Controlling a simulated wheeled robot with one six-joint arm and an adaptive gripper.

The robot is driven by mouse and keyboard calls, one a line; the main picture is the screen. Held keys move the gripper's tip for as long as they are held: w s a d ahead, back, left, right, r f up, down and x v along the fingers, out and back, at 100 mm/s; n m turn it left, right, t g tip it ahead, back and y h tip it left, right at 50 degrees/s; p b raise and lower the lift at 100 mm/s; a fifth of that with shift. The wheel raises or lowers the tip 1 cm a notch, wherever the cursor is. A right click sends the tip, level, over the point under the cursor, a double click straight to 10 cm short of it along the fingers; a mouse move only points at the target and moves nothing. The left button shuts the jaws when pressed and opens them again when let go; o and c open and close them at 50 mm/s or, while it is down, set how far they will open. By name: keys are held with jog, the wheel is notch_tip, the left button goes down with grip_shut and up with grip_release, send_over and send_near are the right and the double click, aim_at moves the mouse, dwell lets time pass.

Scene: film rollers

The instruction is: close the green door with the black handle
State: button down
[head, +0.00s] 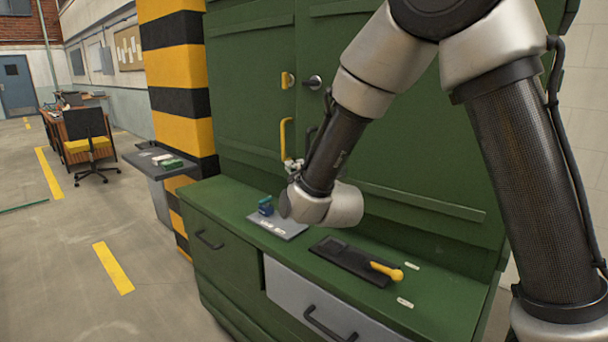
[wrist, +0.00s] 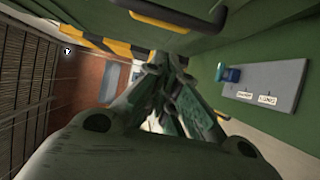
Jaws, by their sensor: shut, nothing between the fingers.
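The green door with the black handle (head: 400,130) is the right door of a green cabinet, largely behind my arm. In the head view it looks about flush with the left door; I cannot tell whether a small gap remains. Its black handle (head: 310,135) is mostly hidden by my arm; a black handle also shows at the top of the wrist view (wrist: 190,19). My gripper (head: 292,166) is shut and empty, just below the left door's yellow handle (head: 283,138). In the wrist view its fingers (wrist: 168,62) point along the door fronts; contact is unclear.
The cabinet's ledge (head: 230,205) runs below the doors. It carries a grey plate (head: 290,231) with a blue item (head: 265,206), and a black tray (head: 345,262) with a yellow-handled object (head: 387,271). A striped pillar (head: 175,65) stands left. Floor at left is open.

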jog(key=shift+w+d, duration=0.3)
jog(key=shift+w, duration=0.4)
jog(key=shift+w+d, duration=0.25)
jog(key=shift+w, duration=0.4)
jog(key=shift+w+d, duration=0.3)
jog(key=shift+w, duration=0.4)
